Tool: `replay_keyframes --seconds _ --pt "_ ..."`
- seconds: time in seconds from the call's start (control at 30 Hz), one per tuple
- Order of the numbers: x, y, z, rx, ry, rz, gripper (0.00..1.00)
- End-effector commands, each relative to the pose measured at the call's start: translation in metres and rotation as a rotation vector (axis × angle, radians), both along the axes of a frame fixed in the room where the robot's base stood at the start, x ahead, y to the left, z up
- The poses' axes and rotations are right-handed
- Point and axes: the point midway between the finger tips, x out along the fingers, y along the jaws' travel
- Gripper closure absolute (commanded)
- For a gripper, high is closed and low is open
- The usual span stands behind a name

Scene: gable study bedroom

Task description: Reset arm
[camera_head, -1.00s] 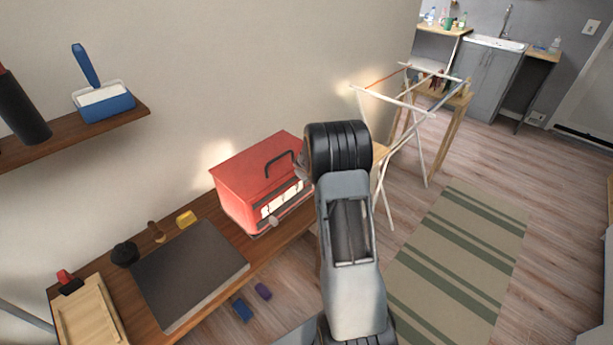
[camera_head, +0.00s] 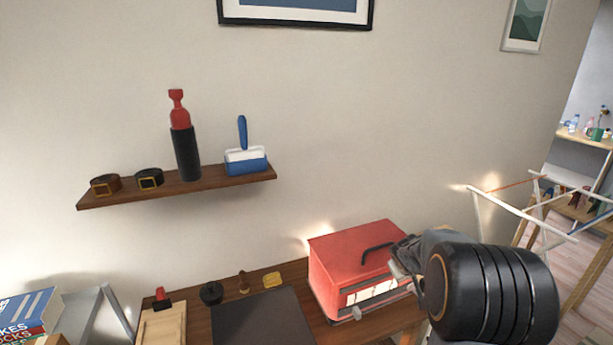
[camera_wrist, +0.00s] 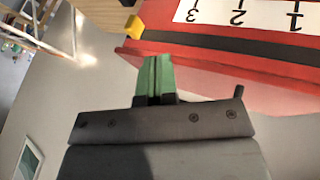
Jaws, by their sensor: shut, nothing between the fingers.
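My gripper (camera_head: 402,262) is at the right end of the red box in the head view, partly hidden by my own dark wrist joint. In the wrist view my gripper (camera_wrist: 154,76) shows its green fingers pressed together with nothing between them. The red box (camera_head: 352,255) has a black handle on top and a pale front panel. It also fills the upper right of the wrist view (camera_wrist: 215,82), with a white strip marked 1, 2, 3. My fingers appear close to it; I cannot tell whether they touch.
The box stands on a wooden desk (camera_head: 222,330) with a dark mat (camera_head: 262,320). A wall shelf (camera_head: 225,183) above holds a blue-and-white brush set (camera_head: 246,160) and a red-and-black bottle (camera_head: 185,145). A white drying rack (camera_head: 520,215) stands at the right.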

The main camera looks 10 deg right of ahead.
Motion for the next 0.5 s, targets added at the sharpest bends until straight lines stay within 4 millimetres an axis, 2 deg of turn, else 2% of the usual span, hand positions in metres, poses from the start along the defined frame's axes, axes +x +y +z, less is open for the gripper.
replay_keyframes --seconds 0.1,0.17,0.3,0.5 --pt "-0.03 0.005 -0.019 0.05 0.103 -0.076 1.0" --pt "-0.054 0.016 -0.017 0.09 0.156 -0.128 1.0" --pt "-0.106 0.063 0.004 0.197 0.233 -0.202 1.0" --pt "-0.171 0.134 0.037 0.346 0.266 -0.205 1.0"
